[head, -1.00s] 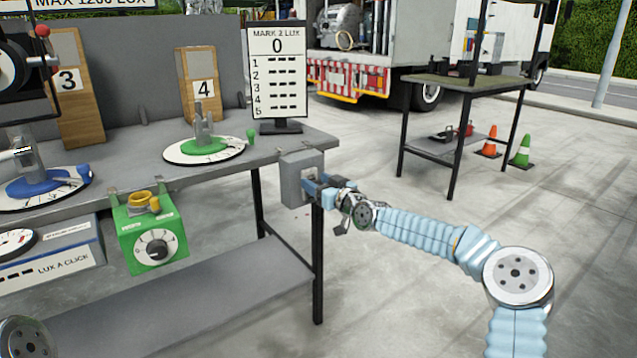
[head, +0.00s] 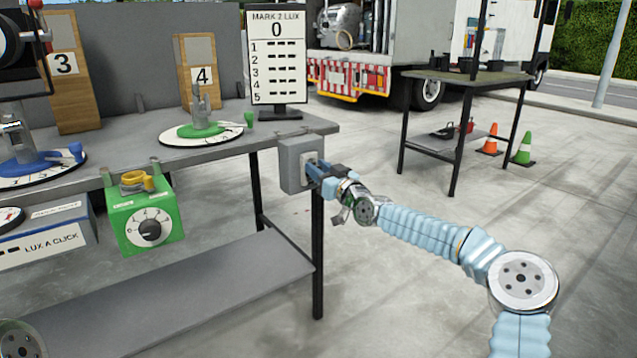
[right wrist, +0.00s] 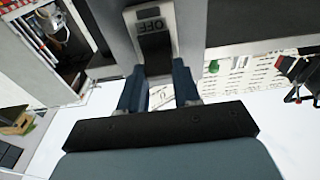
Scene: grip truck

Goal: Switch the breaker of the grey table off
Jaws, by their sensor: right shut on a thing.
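The breaker (head: 290,163) is a grey box at the right front corner of the grey table (head: 230,140). My right gripper (head: 314,172) is at the breaker's front face. In the right wrist view its two blue fingers (right wrist: 160,84) straddle the lower end of the black breaker lever (right wrist: 154,46), and it is shut on that lever. An "OFF" label shows at the top of the lever. The fingers hide part of the lever in the head view. My left gripper is not in view.
A sign reading "MARK 2 LUX 0" (head: 277,60) stands on the table above the breaker. A green dial box (head: 145,222) hangs at the table's front edge. Green and blue turntables sit on top. Another table (head: 470,88) and cones stand beyond open floor at right.

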